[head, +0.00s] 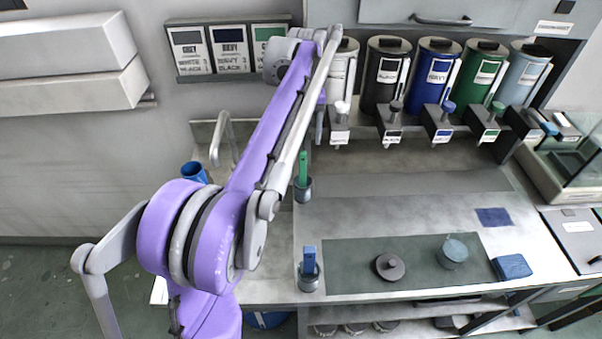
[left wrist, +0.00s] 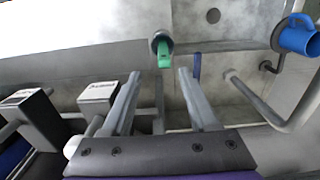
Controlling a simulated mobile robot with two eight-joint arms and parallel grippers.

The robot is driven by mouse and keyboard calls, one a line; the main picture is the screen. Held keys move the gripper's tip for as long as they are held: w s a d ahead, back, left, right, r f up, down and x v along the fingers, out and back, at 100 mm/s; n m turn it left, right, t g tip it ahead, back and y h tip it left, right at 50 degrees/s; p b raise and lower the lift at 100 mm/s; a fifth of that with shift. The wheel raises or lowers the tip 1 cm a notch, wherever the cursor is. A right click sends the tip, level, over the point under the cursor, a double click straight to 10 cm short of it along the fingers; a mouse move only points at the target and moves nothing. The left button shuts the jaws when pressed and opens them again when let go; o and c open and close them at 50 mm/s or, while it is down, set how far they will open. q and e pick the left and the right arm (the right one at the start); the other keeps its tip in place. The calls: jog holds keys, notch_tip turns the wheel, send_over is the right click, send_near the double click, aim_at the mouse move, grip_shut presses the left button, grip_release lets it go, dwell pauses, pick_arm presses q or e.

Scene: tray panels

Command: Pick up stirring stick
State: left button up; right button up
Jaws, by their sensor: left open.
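Two upright sticks stand in small grey cups in the head view; I cannot tell which is the stirring stick meant. One has a green handle (head: 303,167) in the cup (head: 303,190) near the sink. The other has a blue handle (head: 309,258) in the cup (head: 309,279) at the counter's front. My left gripper (head: 319,128) hangs near the dispensers, partly hidden by my arm. In the left wrist view its open, empty fingers (left wrist: 159,74) point toward the green handle (left wrist: 165,58), which appears just beyond the fingertips. My right gripper is out of view.
Coloured dispensers (head: 437,72) with spouts line the back. A tap (head: 222,138) and blue mug (head: 195,172) are at the sink, left of the green-handled stick. A dark mat (head: 350,254) bears a round lid (head: 390,266) and small pot (head: 453,252). The mid counter is clear.

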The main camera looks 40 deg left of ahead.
aim_at(303, 152)
pick_arm(q)
notch_tip(303, 152, down, 3)
jog(key=shift+s+r, duration=0.1)
jog(key=shift+r, duration=0.1)
jog(key=f, duration=0.6)
jog(key=shift+s+a, duration=0.1)
jog(key=shift+a, duration=0.2)
jog(key=shift+r, duration=0.1)
grip_shut()
